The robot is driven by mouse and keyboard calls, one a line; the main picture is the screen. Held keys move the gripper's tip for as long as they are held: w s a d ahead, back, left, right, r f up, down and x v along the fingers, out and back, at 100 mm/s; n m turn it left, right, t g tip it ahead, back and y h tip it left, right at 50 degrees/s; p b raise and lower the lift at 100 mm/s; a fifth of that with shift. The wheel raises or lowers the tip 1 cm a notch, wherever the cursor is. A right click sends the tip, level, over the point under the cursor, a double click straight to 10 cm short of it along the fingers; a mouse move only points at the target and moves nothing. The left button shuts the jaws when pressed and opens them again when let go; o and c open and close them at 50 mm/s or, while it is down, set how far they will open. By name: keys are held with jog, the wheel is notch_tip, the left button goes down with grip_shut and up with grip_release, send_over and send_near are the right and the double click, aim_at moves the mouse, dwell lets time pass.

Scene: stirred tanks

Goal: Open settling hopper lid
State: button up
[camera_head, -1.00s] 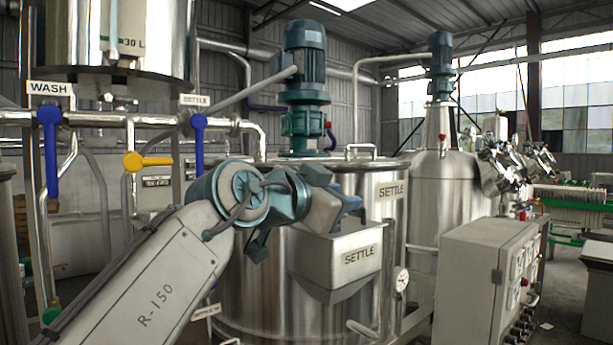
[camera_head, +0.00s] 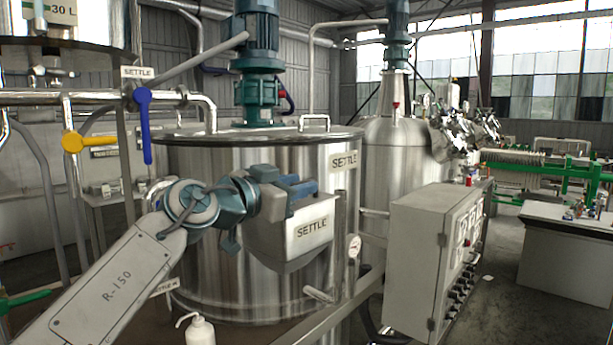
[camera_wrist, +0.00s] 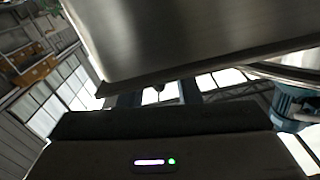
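The settling hopper (camera_head: 290,250) is a steel box with a sloped bottom, labelled SETTLE, on the front of the large steel tank (camera_head: 220,280). My gripper (camera_head: 312,186) is at the hopper's upper edge, in front of the tank wall, and hides most of the hopper's top. The lid cannot be made out clearly in the head view. In the wrist view a broad steel surface (camera_wrist: 190,35) fills the top, close above my gripper (camera_wrist: 160,94). Two dark bluish fingers show beneath its edge, apart, with a gap between them. Whether they touch the hopper is hidden.
A grey control box (camera_head: 425,260) with knobs stands right of the hopper. A motor (camera_head: 257,50) stands above the tank. A blue-handled valve (camera_head: 144,125) and a yellow-handled valve (camera_head: 85,142) are at left. A white bottle (camera_head: 200,330) is low in front.

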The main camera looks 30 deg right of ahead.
jog(key=shift+x, duration=1.6)
grip_shut()
